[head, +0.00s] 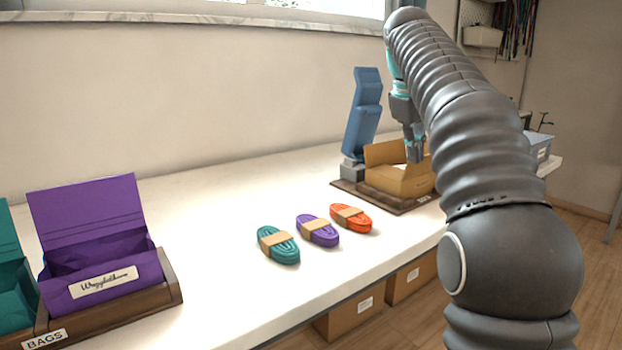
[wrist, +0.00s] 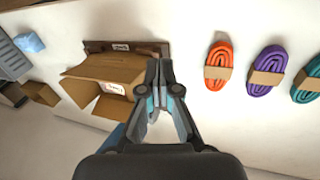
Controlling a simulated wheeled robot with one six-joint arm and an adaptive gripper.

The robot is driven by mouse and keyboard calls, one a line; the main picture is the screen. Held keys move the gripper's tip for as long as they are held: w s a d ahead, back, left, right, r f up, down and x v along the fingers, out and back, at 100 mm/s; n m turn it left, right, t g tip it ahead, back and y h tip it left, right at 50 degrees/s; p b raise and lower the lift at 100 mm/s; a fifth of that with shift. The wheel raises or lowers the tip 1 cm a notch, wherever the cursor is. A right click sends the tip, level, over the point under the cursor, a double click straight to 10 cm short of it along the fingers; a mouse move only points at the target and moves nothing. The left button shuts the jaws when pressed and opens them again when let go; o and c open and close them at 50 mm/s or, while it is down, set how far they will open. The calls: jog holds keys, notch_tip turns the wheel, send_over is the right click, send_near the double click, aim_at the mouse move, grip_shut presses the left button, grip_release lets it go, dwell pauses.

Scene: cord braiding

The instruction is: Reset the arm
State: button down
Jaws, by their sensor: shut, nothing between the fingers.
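My gripper (head: 415,150) hangs above the open cardboard box at the right of the table in the head view. It also shows in the wrist view (wrist: 160,68), pointing down beside the box's edge. Its fingers are shut with nothing between them. My dark ribbed arm fills the right of the head view and hides part of the table behind it.
A cardboard box (head: 385,180) sits open on a brown tray (head: 345,188). Teal (head: 278,252), purple (head: 325,236) and orange (head: 358,225) cord bundles lie mid-table. A purple bag box (head: 88,205) stands at left. A blue stand (head: 362,115) rises behind the cardboard box.

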jog(key=s+a+f+m+t+y, duration=0.15)
jog(key=s+f, duration=0.25)
jog(key=s, duration=0.4)
jog(key=s+a+f+m, duration=0.15)
jog(key=s+f, duration=0.25)
jog(key=s, duration=0.4)
jog(key=s+a+f+m+t+y, duration=0.1)
jog(key=s+f+m, duration=0.2)
jog(key=s+f, duration=1.2)
notch_tip(320, 180, down, 3)
jog(key=shift+s+a+f, duration=0.15)
jog(key=shift+s+a, duration=0.05)
jog(key=shift+a, duration=0.2)
jog(key=shift+t, duration=0.25)
